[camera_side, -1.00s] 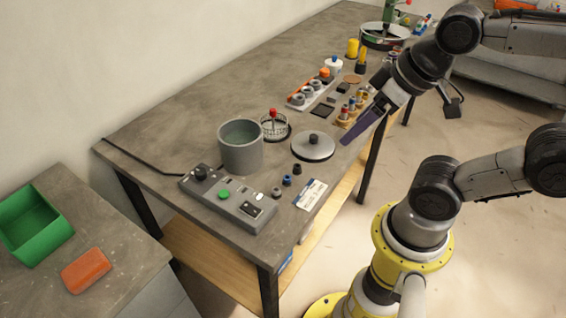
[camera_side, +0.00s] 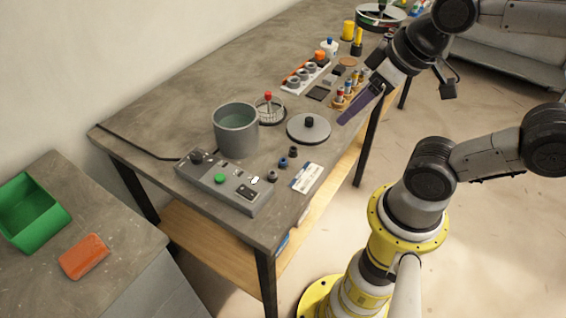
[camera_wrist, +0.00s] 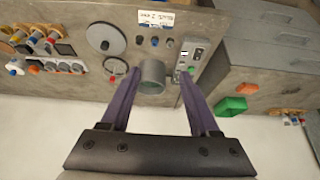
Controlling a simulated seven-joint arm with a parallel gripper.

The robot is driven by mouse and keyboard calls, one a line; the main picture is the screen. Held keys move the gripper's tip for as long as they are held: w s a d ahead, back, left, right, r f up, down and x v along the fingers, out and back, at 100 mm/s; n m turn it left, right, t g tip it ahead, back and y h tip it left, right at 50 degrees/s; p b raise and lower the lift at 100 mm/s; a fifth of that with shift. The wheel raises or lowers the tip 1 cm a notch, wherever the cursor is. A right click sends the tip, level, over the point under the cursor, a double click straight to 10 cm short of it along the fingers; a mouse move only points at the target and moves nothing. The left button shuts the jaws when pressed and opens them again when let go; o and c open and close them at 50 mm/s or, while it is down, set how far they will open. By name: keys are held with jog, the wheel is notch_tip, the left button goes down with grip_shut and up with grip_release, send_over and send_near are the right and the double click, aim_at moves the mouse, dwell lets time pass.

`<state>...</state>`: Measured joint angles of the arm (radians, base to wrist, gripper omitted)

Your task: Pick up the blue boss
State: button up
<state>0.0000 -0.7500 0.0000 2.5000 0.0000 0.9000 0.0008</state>
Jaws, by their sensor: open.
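The blue boss (camera_side: 283,162) is a small dark-blue cylinder standing on the grey bench, between a grey boss (camera_side: 272,176) and a black boss (camera_side: 293,151). In the wrist view the blue boss (camera_wrist: 154,41) is the middle one of the small row, ahead of the fingers.
A control box (camera_side: 223,181) with a green button lies left of the bosses. A grey pot (camera_side: 236,132), a round plate with a black knob (camera_side: 308,128) and a white label card (camera_side: 307,177) surround them. Racks of small parts stand farther back.

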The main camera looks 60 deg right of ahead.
jog(key=m+g, duration=0.5)
jog(key=m, duration=0.9)
send_over(283, 160)
notch_tip(283, 160, down, 10)
jog(key=shift+g, duration=0.3)
notch_tip(283, 160, down, 14)
jog(key=shift+r, duration=0.1)
jog(key=shift+c, duration=0.4)
